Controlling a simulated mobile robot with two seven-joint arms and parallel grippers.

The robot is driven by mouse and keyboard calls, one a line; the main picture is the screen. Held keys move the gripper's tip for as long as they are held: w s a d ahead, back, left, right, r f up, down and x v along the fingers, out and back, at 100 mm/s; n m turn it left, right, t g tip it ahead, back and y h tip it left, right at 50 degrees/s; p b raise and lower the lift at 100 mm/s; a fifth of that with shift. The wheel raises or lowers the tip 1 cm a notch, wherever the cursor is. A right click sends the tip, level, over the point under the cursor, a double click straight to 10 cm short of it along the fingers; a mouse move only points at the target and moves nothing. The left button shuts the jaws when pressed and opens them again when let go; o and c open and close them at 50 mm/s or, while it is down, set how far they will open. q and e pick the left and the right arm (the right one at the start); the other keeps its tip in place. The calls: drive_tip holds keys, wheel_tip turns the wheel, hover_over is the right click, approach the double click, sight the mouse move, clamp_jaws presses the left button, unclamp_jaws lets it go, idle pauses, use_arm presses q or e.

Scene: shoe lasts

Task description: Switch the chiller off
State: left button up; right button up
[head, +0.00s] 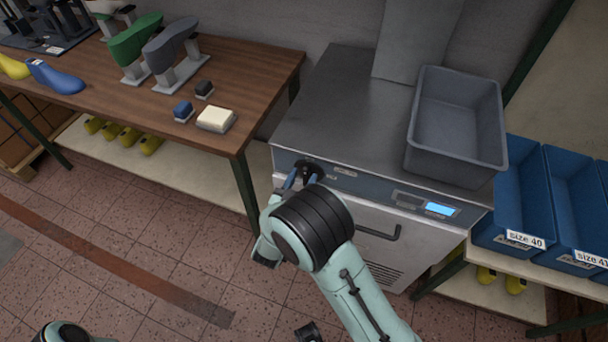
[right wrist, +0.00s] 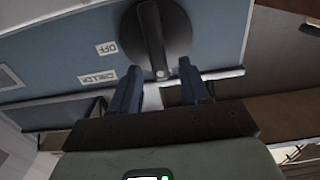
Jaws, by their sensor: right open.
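The chiller (head: 345,110) is a steel cabinet with a grey-blue front panel and a lit pale-blue display (head: 440,209). Its dark round knob (head: 307,166) is at the panel's left end. The knob (right wrist: 165,35) also shows in the right wrist view, with a raised grip bar across it. Beside it are a white OFF label (right wrist: 107,47) and a second label that is hard to read. My right gripper (head: 301,180) is open at the knob. In the right wrist view its two fingers (right wrist: 158,85) stand apart, with the bar's end between their tips; contact cannot be told. My left gripper is out of view.
A grey bin (head: 457,165) stands on the chiller's right top. A wooden table (head: 240,75) at left holds shoe lasts and small blocks. Blue bins (head: 515,185) are on a rack at right. A door handle (head: 380,233) sticks out below the panel. The tiled floor ahead is clear.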

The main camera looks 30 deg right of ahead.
drive_tip(key=shift+x, duration=0.85)
clamp_jaws()
